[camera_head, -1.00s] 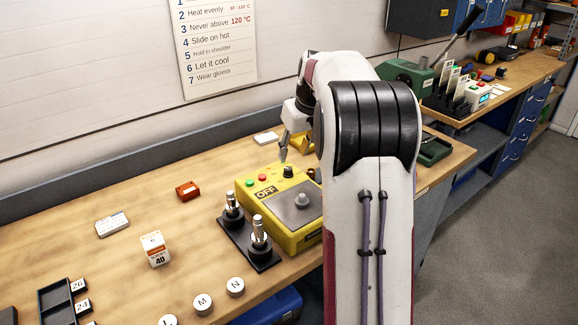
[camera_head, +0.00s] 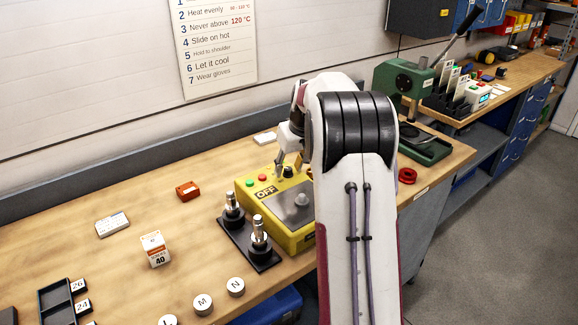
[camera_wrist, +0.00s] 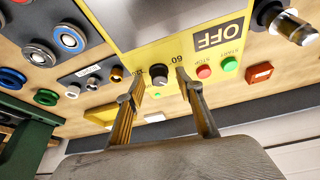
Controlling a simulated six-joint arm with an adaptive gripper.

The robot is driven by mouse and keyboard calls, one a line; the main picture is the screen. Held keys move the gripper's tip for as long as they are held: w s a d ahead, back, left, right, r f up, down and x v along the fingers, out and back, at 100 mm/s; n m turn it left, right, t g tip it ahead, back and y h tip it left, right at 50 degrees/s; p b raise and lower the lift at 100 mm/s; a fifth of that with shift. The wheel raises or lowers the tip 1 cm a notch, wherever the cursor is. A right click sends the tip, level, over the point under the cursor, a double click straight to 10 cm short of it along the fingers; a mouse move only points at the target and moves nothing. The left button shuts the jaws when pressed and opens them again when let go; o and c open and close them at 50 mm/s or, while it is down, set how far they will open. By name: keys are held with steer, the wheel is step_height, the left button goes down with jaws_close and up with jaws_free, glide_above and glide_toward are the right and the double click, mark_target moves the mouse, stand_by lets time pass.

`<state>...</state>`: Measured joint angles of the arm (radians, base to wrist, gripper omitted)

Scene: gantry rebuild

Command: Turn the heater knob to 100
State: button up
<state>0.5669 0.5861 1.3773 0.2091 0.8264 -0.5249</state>
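The yellow heater box (camera_head: 270,225) stands on the bench in the head view, partly behind my arm. Its display reads OFF (camera_wrist: 220,37), upside down in the wrist view. The black heater knob (camera_wrist: 158,76) sits on the panel between the printed 60 and 120; it also shows in the head view (camera_head: 288,171). Its exact pointer setting is too small to read. My gripper (camera_wrist: 161,78) is open, with one finger on each side of the knob and visible gaps. In the head view my gripper (camera_head: 289,160) is at the knob end of the box.
A red stop button (camera_wrist: 204,72) and green start button (camera_wrist: 229,64) lie close to one finger. A black base with two metal posts (camera_head: 248,240) stands beside the box. A red block (camera_head: 187,191) lies on the bench.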

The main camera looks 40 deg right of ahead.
jaws_close()
steer(key=shift+a+m+h, duration=0.1)
steer(key=shift+m+h, duration=0.2)
steer(key=shift+m, duration=0.4)
steer(key=shift+w+a+m+g+h, duration=0.1)
steer(key=shift+m+g+h, duration=0.4)
steer(key=shift+m, duration=1.3)
steer(key=shift+w+m+g+h, duration=0.1)
steer(key=shift+m+g+h, duration=0.3)
steer(key=shift+m, duration=0.95)
steer(key=shift+m+g+h, duration=0.2)
steer(key=shift+m+h, duration=0.3)
steer(key=shift+m, duration=1.15)
